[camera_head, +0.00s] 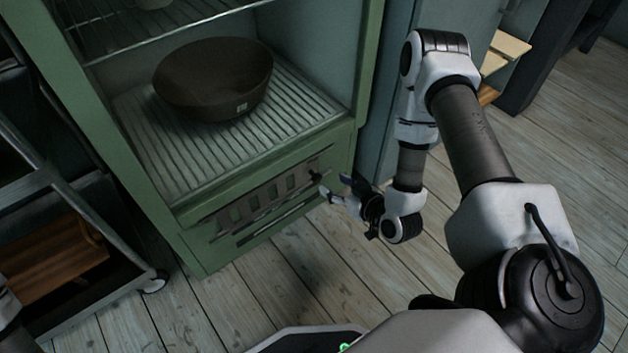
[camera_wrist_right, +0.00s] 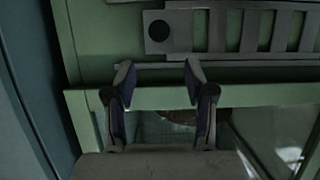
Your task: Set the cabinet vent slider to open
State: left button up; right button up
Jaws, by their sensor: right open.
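The green cabinet (camera_head: 190,235) has a grey slotted vent slider (camera_head: 262,203) low on its front. In the right wrist view the slider plate (camera_wrist_right: 198,34) has several slots showing green between grey bars. A dark round knob (camera_wrist_right: 159,31) sits at the plate's left end there; in the head view the knob (camera_head: 315,177) is at the right end. My right gripper (camera_head: 323,186) is open close to the knob. In the wrist view its fingertips (camera_wrist_right: 158,72) are apart, just below the knob in the picture, with nothing between them. My left gripper is out of view.
A dark brown bowl (camera_head: 213,80) stands on the ribbed cabinet floor, below a wire shelf (camera_head: 150,35). A wheeled metal cart (camera_head: 128,262) with wood on it stands left of the cabinet. The plank floor (camera_head: 300,262) before the vent is clear.

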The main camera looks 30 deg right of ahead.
aim_at(318, 178)
jog(key=b+x, duration=0.1)
jog(key=x, duration=0.1)
jog(key=f+b+x, duration=0.1)
jog(key=x, duration=0.2)
jog(key=b+x, duration=0.2)
jog(key=x, duration=0.1)
jog(key=shift+s+d+f, duration=0.1)
jog(key=shift+s+f, duration=0.05)
jog(key=shift+s, duration=0.05)
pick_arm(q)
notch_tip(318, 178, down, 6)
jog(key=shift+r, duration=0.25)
